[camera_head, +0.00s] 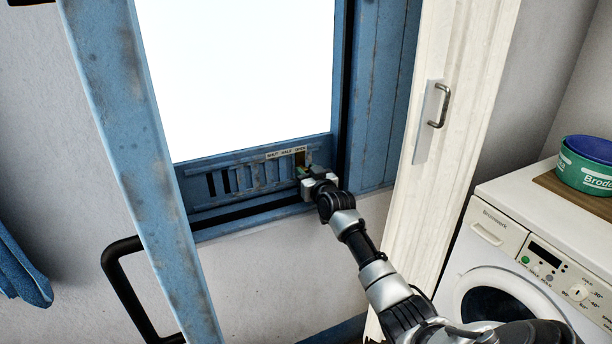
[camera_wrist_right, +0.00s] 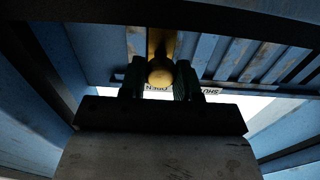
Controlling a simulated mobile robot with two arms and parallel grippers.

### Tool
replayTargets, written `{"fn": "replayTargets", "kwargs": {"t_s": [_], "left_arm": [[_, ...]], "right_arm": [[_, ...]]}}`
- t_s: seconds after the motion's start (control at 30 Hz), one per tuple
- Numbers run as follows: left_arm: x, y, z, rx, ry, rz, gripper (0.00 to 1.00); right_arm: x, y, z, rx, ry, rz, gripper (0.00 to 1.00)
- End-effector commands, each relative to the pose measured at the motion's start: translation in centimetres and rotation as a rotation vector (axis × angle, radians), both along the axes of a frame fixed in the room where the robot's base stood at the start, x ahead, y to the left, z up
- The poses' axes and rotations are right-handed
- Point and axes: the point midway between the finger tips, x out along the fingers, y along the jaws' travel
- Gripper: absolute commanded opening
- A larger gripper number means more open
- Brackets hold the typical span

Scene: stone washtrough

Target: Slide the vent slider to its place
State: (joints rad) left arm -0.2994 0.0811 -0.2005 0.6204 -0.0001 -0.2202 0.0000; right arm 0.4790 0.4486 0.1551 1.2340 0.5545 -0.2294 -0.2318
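The blue vent panel (camera_head: 200,191) with its row of slots runs along the bottom of the window. A small label strip (camera_head: 286,153) above the slots reads SHUT, HALF, OPEN. The slider's brass knob (camera_wrist_right: 160,72) sits between the fingers of my right gripper (camera_wrist_right: 160,80), which look to touch it on both sides. In the head view my right gripper (camera_head: 304,172) is at the right end of the vent, below the OPEN end of the label, and mostly hides the knob. Some slots at the left look dark. My left gripper is not in view.
The blue window frame (camera_head: 135,130) stands left of the vent. A white folding panel with a handle (camera_head: 438,105) stands to the right. Beyond it is a washing machine (camera_head: 510,225) with a green tub (camera_head: 583,172). A black rail (camera_head: 125,285) is at lower left.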

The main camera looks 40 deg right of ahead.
Motion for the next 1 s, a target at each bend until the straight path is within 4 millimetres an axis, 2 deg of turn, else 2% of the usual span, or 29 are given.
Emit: {"fn": "replayTargets", "kwargs": {"t_s": [0.03,0.13,0.17,0.43,0.57,1.0], "left_arm": [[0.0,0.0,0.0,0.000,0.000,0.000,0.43],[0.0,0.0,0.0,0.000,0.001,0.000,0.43],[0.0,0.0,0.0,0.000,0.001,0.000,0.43],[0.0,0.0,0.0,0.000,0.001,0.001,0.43],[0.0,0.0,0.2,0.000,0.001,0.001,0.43],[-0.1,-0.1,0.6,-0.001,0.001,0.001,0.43]], "right_arm": [[-0.1,-0.4,0.2,-0.002,-0.001,-0.007,0.38],[-0.1,-0.4,0.2,-0.002,-0.001,-0.006,0.54],[-0.1,-0.4,0.2,-0.002,-0.001,-0.006,0.55],[-0.1,-0.2,0.1,-0.001,-0.002,-0.004,0.55],[-0.9,0.0,0.0,-0.001,-0.001,-0.003,0.55],[-8.1,1.5,0.0,-0.001,-0.001,-0.005,0.55]]}}
